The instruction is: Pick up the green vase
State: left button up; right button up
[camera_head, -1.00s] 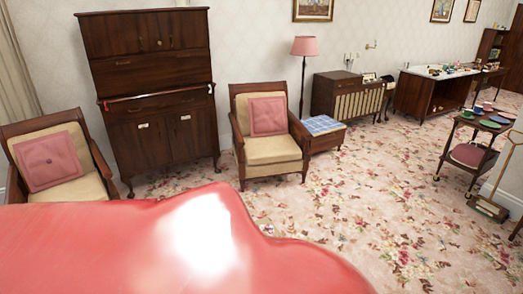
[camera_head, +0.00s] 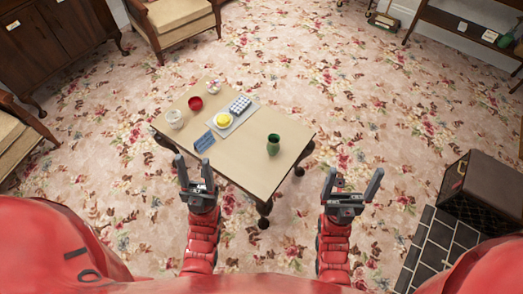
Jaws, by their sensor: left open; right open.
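The green vase (camera_head: 273,145) stands upright on the right part of a small wooden table (camera_head: 285,128), near its right corner. My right gripper (camera_head: 353,184) is open and empty, over the carpet to the right of and nearer than the table. Both grippers are apart from the vase. Nothing hides the vase.
The table also holds a blue card (camera_head: 205,141), a white bowl (camera_head: 175,118), a red bowl (camera_head: 195,103), a yellow item (camera_head: 223,119) on a tray, and an egg-carton-like item (camera_head: 240,105). A dark box (camera_head: 486,186) stands at right. Carpet around the table is clear.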

aim_at(273, 147)
jog(key=i+l, duration=0.2)
jog(key=i+l+u, duration=0.1)
jog(key=l, duration=0.3)
jog(key=i+l, duration=0.3)
jog(key=i+l+u, duration=0.15)
jog(key=l, duration=0.2)
jog(key=i+l, duration=0.2)
jog(key=l, duration=0.15)
jog(key=i+l+u, duration=0.1)
jog(key=l, duration=0.25)
jog(key=i, duration=0.1)
